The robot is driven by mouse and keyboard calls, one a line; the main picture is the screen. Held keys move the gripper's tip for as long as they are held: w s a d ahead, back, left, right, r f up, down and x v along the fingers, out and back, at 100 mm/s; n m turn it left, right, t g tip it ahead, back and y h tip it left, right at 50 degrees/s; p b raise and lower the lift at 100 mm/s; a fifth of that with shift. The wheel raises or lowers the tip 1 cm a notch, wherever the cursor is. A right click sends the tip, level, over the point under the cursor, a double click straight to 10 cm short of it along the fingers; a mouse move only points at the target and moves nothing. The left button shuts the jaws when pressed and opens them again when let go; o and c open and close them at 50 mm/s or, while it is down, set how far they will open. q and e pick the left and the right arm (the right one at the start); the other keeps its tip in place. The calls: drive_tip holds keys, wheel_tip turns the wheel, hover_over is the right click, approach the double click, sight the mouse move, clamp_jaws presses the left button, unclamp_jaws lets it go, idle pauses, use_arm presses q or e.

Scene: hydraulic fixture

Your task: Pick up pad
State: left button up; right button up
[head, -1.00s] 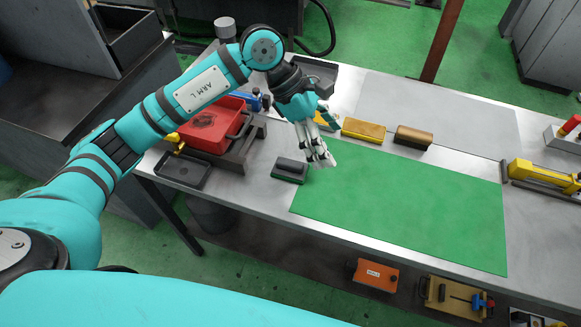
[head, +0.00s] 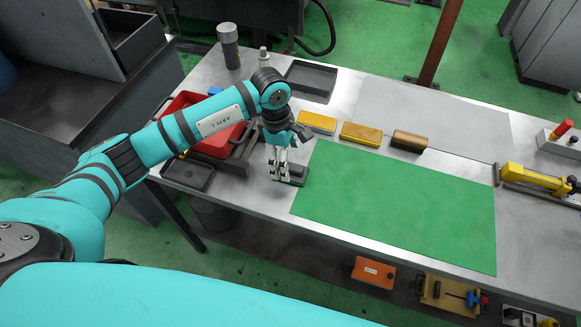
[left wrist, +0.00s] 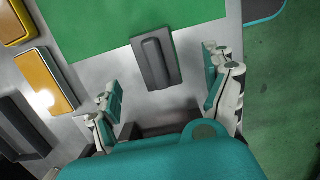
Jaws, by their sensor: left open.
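A small dark grey pad (head: 298,172) with a raised grip lies on the steel table at the left edge of the green mat (head: 400,205). It also shows in the left wrist view (left wrist: 156,60), whole, lying between and beyond the fingers. My left gripper (head: 280,175) points down at the pad and covers its left part in the head view. In the left wrist view the left gripper (left wrist: 164,92) is open with nothing between its fingers. I cannot tell if the fingertips touch the pad. My right gripper is not in view.
Yellow blocks (head: 317,122) and (head: 366,134) and a brown-topped block (head: 409,141) line the mat's far side. A red tray (head: 190,106) and a small dark tray (head: 188,175) lie left. A yellow cylinder fixture (head: 535,180) stands right. The mat is clear.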

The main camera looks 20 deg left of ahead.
sight(290, 166)
use_arm(q)
drive_tip(key=shift+d+f+p, duration=0.1)
drive_tip(key=shift+f+p, duration=0.3)
drive_tip(key=shift+f, duration=0.15)
drive_tip(key=f, duration=0.1)
drive_tip(key=f+p, duration=0.1)
drive_tip(key=f, duration=0.1)
drive_tip(key=shift+w+d+f+p, duration=0.2)
drive_tip(key=shift+d+f+p, duration=0.1)
drive_tip(key=shift+p, duration=0.1)
drive_tip(key=shift+f, duration=0.45)
drive_tip(key=shift+c, duration=0.2)
drive_tip(key=c, duration=1.2)
drive_tip(key=shift+c, duration=0.2)
drive_tip(key=shift+r, duration=0.1)
